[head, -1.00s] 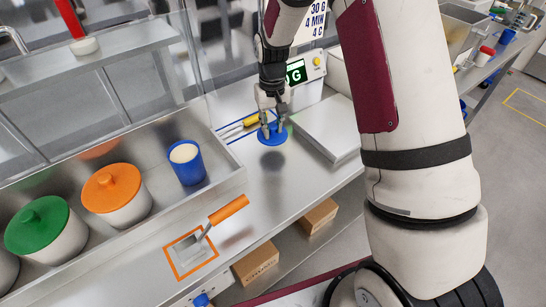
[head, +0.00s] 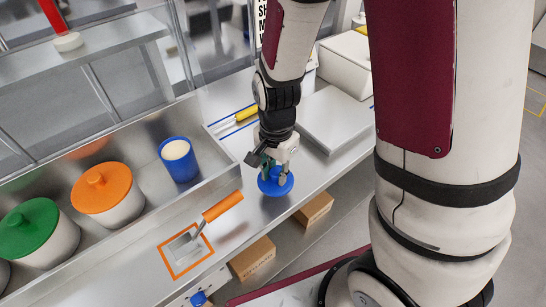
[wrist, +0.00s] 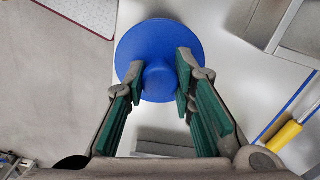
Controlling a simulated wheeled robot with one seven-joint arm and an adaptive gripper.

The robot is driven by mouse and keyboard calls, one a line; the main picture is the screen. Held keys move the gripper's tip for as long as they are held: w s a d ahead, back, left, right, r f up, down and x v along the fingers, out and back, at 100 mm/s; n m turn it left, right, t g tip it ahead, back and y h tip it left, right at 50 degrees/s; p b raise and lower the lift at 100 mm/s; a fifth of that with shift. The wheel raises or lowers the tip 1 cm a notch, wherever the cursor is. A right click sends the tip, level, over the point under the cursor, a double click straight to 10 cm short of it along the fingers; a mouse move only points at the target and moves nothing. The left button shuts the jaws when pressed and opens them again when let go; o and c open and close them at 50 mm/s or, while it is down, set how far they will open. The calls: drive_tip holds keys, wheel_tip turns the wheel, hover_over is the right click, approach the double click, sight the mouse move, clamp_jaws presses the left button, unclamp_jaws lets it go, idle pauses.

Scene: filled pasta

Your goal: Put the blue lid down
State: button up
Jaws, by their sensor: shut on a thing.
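The round blue lid (head: 276,187) with a knob is below my gripper (head: 271,170) at the counter's front part, in the head view. My gripper is shut on the lid's knob; in the wrist view the green finger pads (wrist: 160,82) stand on both sides of it and the lid (wrist: 135,47) lies flat beneath. Whether the lid touches the counter or hangs just above it I cannot tell. A blue container without a lid (head: 180,162), filled with pale contents, stands in the steel trough to the left.
White containers with an orange lid (head: 102,188) and a green lid (head: 32,229) stand in the trough (head: 212,185). A scoop with an orange handle (head: 222,207) lies on an orange-outlined square. A yellow-handled tool (head: 246,114) and a pale flat box (head: 335,120) are behind my gripper.

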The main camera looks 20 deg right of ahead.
sight(281, 190)
drive_tip(key=s+m, duration=0.2)
drive_tip(key=s, duration=0.2)
drive_tip(key=shift+w+f+m+b, duration=0.15)
drive_tip(key=shift+w+m+b, duration=0.1)
drive_tip(key=shift+m+b, duration=0.1)
drive_tip(key=w+d, duration=0.1)
drive_tip(key=w, duration=0.4)
drive_tip(key=w+d+f+b, duration=0.1)
drive_tip(key=w, duration=0.4)
drive_tip(key=w+d, duration=0.1)
drive_tip(key=w, duration=0.3)
drive_tip(key=shift+w+d+f, duration=0.15)
drive_tip(key=shift+w+d, duration=0.2)
drive_tip(key=shift+w, duration=0.05)
drive_tip(key=shift+f, duration=1.75)
drive_tip(key=shift+f, duration=0.2)
drive_tip(key=o, duration=0.9)
drive_tip(key=shift+c, duration=0.2)
drive_tip(key=shift+r, duration=0.1)
